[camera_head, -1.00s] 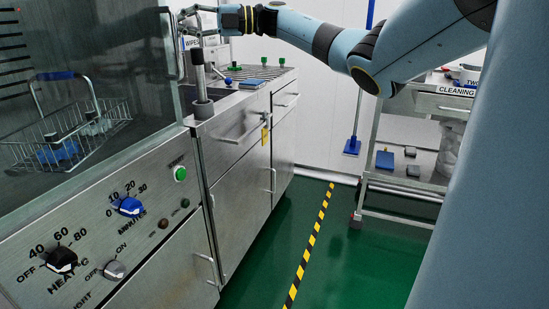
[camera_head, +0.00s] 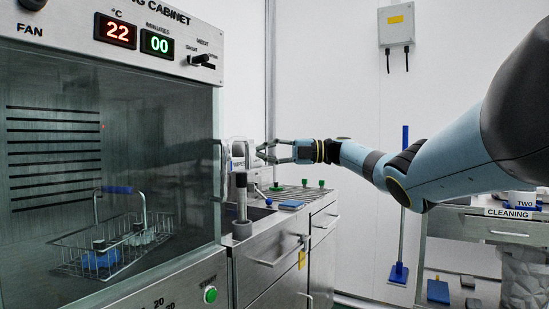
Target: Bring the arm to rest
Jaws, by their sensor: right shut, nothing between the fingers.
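My right arm (camera_head: 440,172) comes in from the right and stretches left across the view. Its gripper (camera_head: 263,152) is shut and empty, with its fingertips pointing left. It hangs in the air above the steel counter, near the right edge of the glass-fronted cabinet (camera_head: 110,150). The WIPES box (camera_head: 239,153) shows just left of the fingertips; I cannot tell whether they touch it. My left gripper is not in view.
Behind the glass is a wire basket (camera_head: 110,245) with a blue handle and small items. A grey upright post (camera_head: 242,205), a blue pad (camera_head: 291,204) and green knobs stand on the counter (camera_head: 325,197). A CLEANING cart (camera_head: 508,213) stands at right.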

